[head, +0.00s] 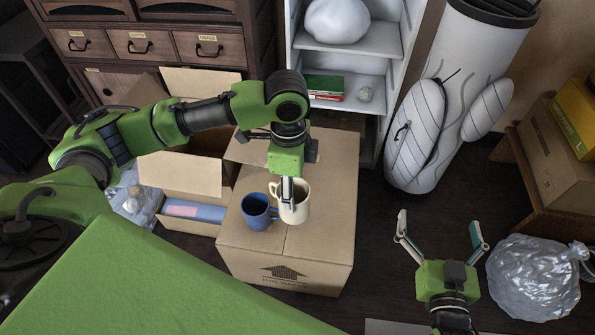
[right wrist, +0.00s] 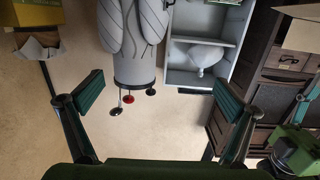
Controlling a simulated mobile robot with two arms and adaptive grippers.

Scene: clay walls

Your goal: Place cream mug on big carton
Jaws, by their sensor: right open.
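The cream mug (head: 301,206) is upright over the top of the big carton (head: 325,190), its handle to the left. I cannot tell whether its base touches the carton. My left gripper (head: 287,200) points down at the mug, its fingers close together at the mug's rim and wall, and it looks shut on it. The fingers hide part of the mug. My right gripper (head: 440,238) is open and empty, right of the carton and apart from it. Its spread fingers also show in the right wrist view (right wrist: 155,100).
A blue mug (head: 257,212) stands on the carton just left of the cream mug. An open carton (head: 190,207) with items is at the left. A white golf bag (head: 455,85), a shelf (head: 350,58) and a silvery bag (head: 535,277) stand around.

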